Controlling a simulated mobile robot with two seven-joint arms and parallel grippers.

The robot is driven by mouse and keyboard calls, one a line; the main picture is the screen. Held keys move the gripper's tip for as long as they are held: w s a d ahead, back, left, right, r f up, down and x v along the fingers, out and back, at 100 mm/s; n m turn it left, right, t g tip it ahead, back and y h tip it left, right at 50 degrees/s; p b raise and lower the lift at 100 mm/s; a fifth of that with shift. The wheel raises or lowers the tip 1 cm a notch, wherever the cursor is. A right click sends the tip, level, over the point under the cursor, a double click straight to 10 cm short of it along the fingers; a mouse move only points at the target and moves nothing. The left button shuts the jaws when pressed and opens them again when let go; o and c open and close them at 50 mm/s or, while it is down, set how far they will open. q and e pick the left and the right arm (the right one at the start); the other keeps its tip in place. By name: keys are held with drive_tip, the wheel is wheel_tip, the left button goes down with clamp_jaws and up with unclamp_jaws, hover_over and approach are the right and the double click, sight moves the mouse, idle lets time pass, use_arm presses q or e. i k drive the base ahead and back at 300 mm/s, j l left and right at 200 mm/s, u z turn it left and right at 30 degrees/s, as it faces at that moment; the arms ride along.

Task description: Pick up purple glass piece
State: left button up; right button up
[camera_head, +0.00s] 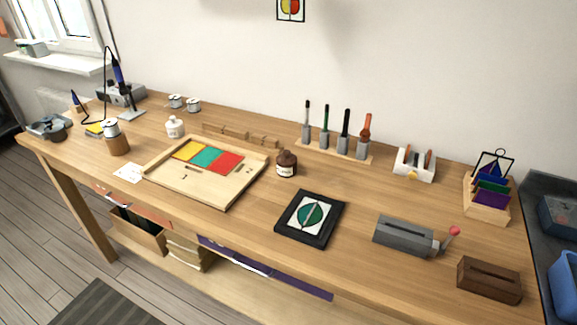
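The purple glass piece (491,198) stands in a light wooden rack (484,213) at the right end of the workbench. It is the nearest of several coloured panes there, with green and blue panes behind it. Its lower edge is hidden by the rack's front. Neither of my grippers shows in the head view.
A grey box with a red-knobbed lever (404,236) and a dark brown slotted block (489,280) stand in front of the rack. A white holder (414,164) is to its left. A wooden tray (228,198) holds yellow, green and red panes. Bare wood lies around (360,200).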

sight(493, 200)
drive_tip(key=z, duration=1.4)
